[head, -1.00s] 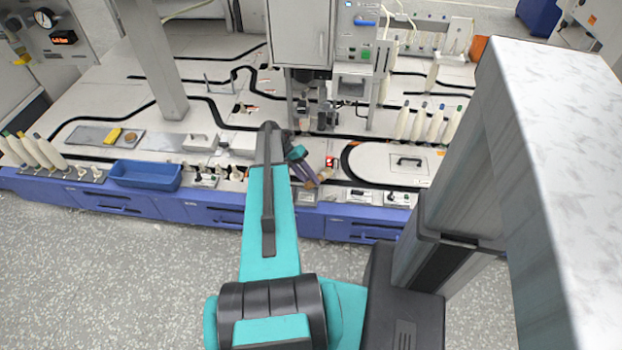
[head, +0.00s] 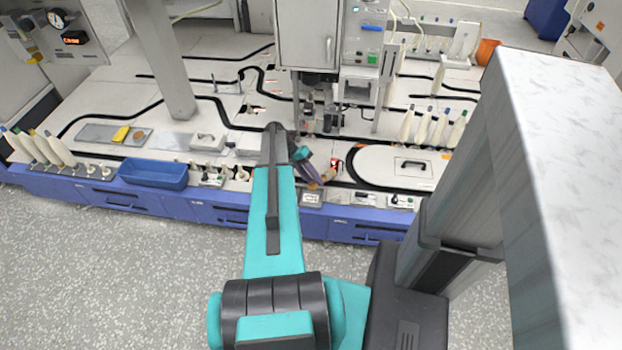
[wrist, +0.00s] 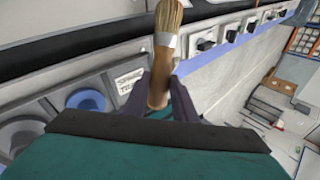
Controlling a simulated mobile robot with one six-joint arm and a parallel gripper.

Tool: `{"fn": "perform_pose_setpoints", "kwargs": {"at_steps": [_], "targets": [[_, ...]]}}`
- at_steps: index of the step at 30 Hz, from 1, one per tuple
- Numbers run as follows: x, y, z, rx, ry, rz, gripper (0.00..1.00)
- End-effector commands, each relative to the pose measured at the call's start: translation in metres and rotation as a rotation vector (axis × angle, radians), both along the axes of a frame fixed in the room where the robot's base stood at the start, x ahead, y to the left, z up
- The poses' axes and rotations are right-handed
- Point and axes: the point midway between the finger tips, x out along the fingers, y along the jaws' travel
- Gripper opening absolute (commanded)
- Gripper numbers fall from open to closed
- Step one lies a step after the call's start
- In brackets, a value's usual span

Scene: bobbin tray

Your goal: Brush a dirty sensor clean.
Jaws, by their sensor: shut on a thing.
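My gripper (wrist: 160,98) is shut on the wooden handle of a brush (wrist: 160,70). The brush has a white band and tan bristles, which point away from the gripper toward the top of the wrist view. In the head view my gripper (head: 316,180) is small, over the front part of the machine table, with the tan brush (head: 329,174) at its tip. A small part with a red light (head: 336,163) sits just beyond the brush; I cannot tell if it is the dirty sensor or whether the bristles touch it.
A blue bin (head: 153,174) stands at the table's front left. A yellow item (head: 121,134) lies on a grey plate behind it. A cabinet unit (head: 305,35) rises behind the gripper. White bobbins (head: 423,125) stand to the right, behind a rounded plate with a handle (head: 385,163).

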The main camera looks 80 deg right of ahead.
Motion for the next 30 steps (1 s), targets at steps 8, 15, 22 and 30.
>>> {"fn": "perform_pose_setpoints", "kwargs": {"at_steps": [8,15,22,30], "targets": [[-0.010,-0.002,0.003,-0.002,0.001,0.001,0.02],[-0.010,-0.003,0.002,-0.003,0.001,0.001,0.02],[-0.003,-0.002,0.000,-0.002,0.000,0.003,0.02],[0.011,0.002,-0.005,0.000,0.000,0.001,0.02]]}}
